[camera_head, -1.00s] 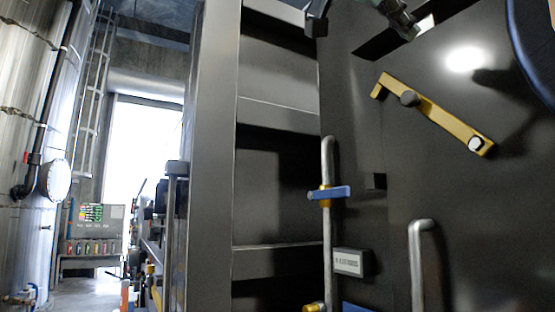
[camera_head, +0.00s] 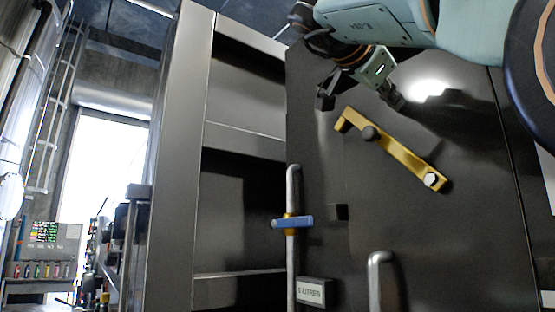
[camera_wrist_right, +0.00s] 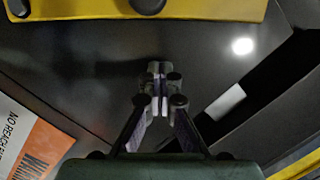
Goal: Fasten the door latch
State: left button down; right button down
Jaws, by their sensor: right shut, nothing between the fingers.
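The yellow door latch (camera_head: 400,155) is a bar slanting from upper left to lower right on the dark door (camera_head: 450,230). A black knob (camera_head: 370,133) sits near its upper end and a pale bolt at its lower end. My right gripper (camera_head: 390,96) is above the upper part of the bar, apart from it. In the right wrist view the fingers (camera_wrist_right: 160,88) are together and empty, with the yellow latch (camera_wrist_right: 200,8) across the top edge. A small black block (camera_head: 338,212) sticks out of the door below left of the latch. My left gripper is out of view.
Another grey handle (camera_head: 380,265) is lower on the door. A warning label (camera_wrist_right: 30,140) and a dark slot (camera_wrist_right: 265,85) show in the right wrist view.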

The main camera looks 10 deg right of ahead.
aim_at(388, 125)
jog(key=shift+w+a+f, duration=0.35)
jog(key=shift+w+f, duration=0.2)
jog(key=shift+w+a+f, duration=0.35)
jog(key=shift+w+f, duration=0.15)
jog(key=shift+w, duration=0.05)
jog(key=shift+w+a+f+p, duration=0.15)
jog(key=shift+w+a+p, duration=0.05)
jog(key=shift+a+p, duration=0.15)
jog(key=shift+s+d+f, duration=0.1)
jog(key=shift+d, duration=0.35)
